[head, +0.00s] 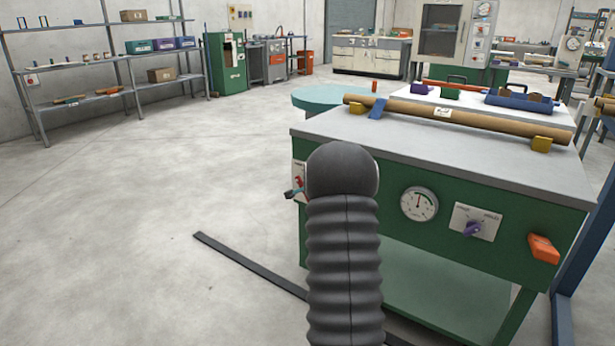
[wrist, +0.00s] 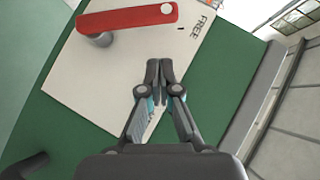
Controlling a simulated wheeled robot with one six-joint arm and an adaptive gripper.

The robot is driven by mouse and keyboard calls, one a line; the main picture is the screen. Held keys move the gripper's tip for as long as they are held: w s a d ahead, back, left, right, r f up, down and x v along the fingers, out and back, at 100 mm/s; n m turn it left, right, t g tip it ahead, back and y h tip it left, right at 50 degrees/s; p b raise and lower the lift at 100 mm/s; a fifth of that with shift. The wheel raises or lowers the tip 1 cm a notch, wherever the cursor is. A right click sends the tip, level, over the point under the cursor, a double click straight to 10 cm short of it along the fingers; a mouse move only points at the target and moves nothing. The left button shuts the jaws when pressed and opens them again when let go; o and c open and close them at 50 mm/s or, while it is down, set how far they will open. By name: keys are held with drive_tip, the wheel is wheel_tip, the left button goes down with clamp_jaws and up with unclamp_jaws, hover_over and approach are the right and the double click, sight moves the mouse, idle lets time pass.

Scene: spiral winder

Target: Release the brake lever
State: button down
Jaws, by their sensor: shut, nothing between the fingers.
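The red brake lever (wrist: 125,18) lies across a white plate (wrist: 75,75) at the top of the wrist view. It has a light round cap at its right end and a grey peg below its left end. The word FREE is printed beside the right end. In the head view the lever (head: 298,181) is a small red shape on the left side of the green machine. My gripper (wrist: 160,66) is shut and empty, its tips over the plate below the lever, apart from it in the picture.
The green machine (head: 450,190) has a grey top carrying a long brown tube (head: 480,119). A dark strip (head: 250,265) lies on the floor; open floor is at left.

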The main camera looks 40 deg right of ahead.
drive_tip(key=b+v, duration=0.1)
drive_tip(key=v, duration=0.9)
drive_tip(key=shift+r+b, duration=0.3)
